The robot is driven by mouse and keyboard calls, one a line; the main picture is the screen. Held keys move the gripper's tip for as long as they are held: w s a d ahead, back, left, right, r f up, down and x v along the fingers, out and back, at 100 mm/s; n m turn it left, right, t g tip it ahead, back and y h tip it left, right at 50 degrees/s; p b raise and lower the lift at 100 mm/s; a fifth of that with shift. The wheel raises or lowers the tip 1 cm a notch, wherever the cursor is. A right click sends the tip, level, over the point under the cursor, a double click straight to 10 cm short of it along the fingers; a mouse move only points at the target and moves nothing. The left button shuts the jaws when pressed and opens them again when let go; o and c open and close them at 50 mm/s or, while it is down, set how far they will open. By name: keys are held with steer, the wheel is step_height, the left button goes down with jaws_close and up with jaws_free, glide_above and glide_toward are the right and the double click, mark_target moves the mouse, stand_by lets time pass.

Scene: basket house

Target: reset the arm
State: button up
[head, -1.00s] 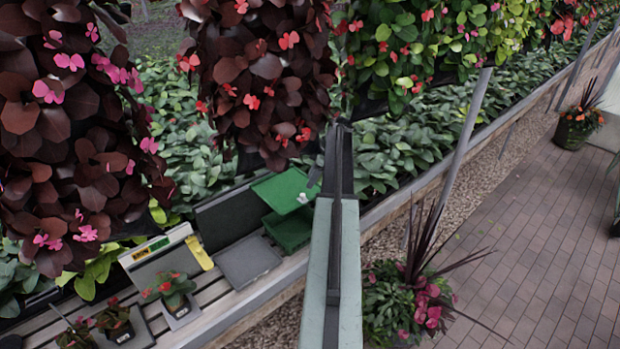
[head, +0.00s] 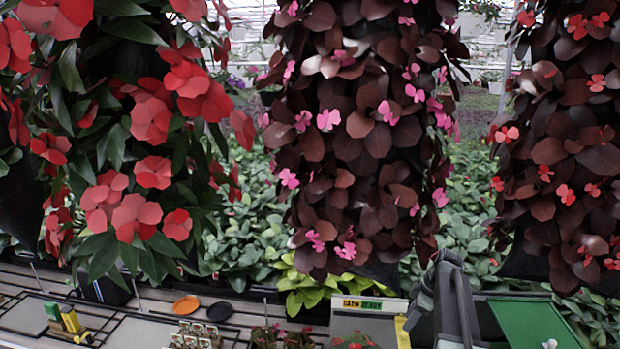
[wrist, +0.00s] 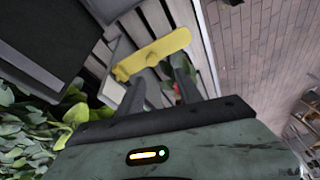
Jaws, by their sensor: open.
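My gripper (wrist: 160,85) shows in the wrist view as two dark fingers standing apart, with nothing held between them. A yellow bar (wrist: 152,54) shows across the view just beyond the fingertips; I cannot tell whether they touch it. In the head view my grey arm stands upright at the lower right, in front of the bench. It is beside a board with a "grow ready" label (head: 365,305) and partly hides the board's yellow edge. The fingertips are hard to make out there.
Hanging flower columns (head: 365,130) fill the upper head view. The slatted bench (head: 150,322) holds an orange plate (head: 186,304), a black plate (head: 220,311), small pots (head: 197,333) and yellow bottles (head: 70,320). A green tray (head: 535,325) is right of my arm. Brick paving (wrist: 265,45) lies beyond the bench.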

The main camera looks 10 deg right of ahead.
steer(key=s+a+f+m+g+h+b, duration=0.1)
steer(key=s+a+f+b, duration=0.15)
steer(key=a, duration=0.75)
steer(key=s+a+f+b, duration=0.1)
steer(key=s+a+f, duration=0.2)
steer(key=a, duration=0.7)
steer(key=s+a+f+m+h+b, duration=0.1)
steer(key=s+a+m+h, duration=0.1)
steer(key=s+m, duration=0.7)
steer(key=shift+s+a+f+m, duration=0.2)
steer(key=shift+s+a+m, duration=0.35)
steer(key=shift+m, duration=0.55)
steer(key=shift+w+a, duration=0.1)
steer(key=shift+w, duration=0.05)
